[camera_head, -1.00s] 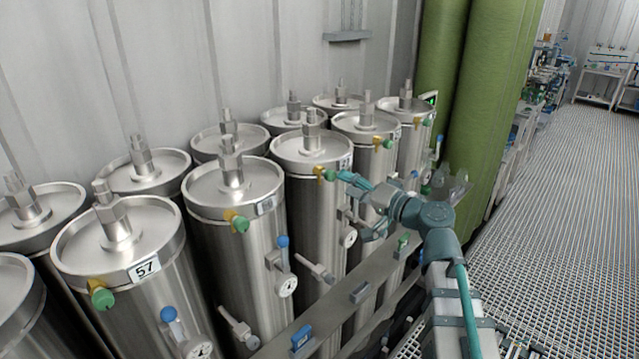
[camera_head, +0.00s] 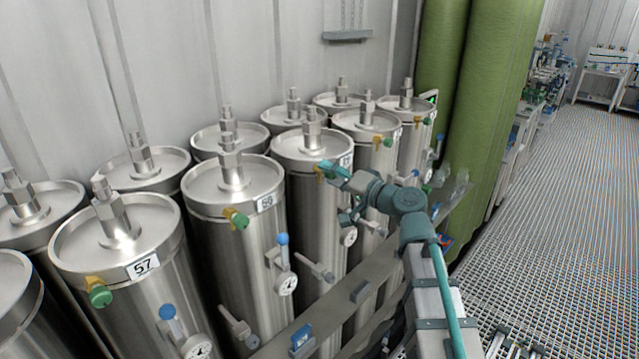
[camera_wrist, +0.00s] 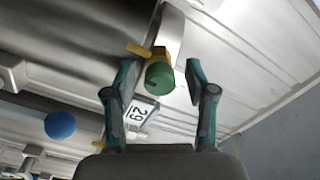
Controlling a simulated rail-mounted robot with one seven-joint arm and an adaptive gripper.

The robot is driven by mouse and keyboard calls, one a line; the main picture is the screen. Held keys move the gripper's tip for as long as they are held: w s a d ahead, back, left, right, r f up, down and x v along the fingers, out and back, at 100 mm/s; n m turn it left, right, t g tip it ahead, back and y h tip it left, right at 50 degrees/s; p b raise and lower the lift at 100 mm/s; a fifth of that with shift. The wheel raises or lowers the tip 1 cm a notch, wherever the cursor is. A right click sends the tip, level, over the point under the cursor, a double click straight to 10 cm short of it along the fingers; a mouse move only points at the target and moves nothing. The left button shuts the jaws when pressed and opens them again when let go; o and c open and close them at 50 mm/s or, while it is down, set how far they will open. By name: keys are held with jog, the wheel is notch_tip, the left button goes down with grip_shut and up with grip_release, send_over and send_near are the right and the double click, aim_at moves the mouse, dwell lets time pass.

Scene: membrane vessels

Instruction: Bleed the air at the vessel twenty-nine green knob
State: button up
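The green knob (camera_wrist: 159,79) sits on a yellow fitting at the upper rim of a steel vessel in the wrist view. A tilted label (camera_wrist: 137,113), seeming to read 29, is beside it. My gripper (camera_wrist: 160,70) is open, with one teal finger on each side of the knob and visible gaps between. In the head view my gripper (camera_head: 330,169) is at the front rim of the third vessel (camera_head: 311,146) in the front row. There the fingers partly cover the knob and its yellow fitting.
Neighbouring vessels carry similar green knobs (camera_head: 239,220), and one is labelled 57 (camera_head: 143,266). Blue-handled valves and gauges (camera_head: 286,282) stick out below. A grey rail (camera_head: 360,290) runs along the front. Green columns (camera_head: 490,110) stand behind right; the grated floor (camera_head: 570,200) is clear.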

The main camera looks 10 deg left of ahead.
grip_shut()
